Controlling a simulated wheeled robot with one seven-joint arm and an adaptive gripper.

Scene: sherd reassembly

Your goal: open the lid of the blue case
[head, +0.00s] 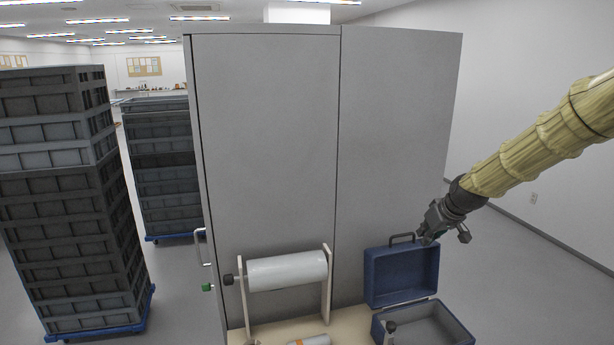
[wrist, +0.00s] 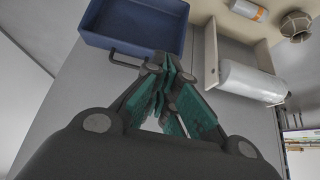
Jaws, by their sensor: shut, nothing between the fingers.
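The blue case stands at the lower right of the head view. Its lid (head: 402,275) is raised about upright, with a dark handle (head: 402,238) on its top edge. Its base (head: 425,325) lies open below, with a grey inside. My gripper (head: 426,238) is shut and empty, right by the lid's top edge near the handle. In the wrist view my gripper (wrist: 165,68) shows its green finger pads together. The blue lid (wrist: 133,22) and the handle (wrist: 128,60) are just beyond the fingertips. I cannot tell whether the fingers touch the handle.
A roll of white material (head: 287,271) on a stand is left of the case on a pale table (head: 348,325). A small bottle (head: 310,341) lies in front. A tall grey cabinet (head: 265,150) stands behind. Stacked grey crates (head: 55,200) stand at left.

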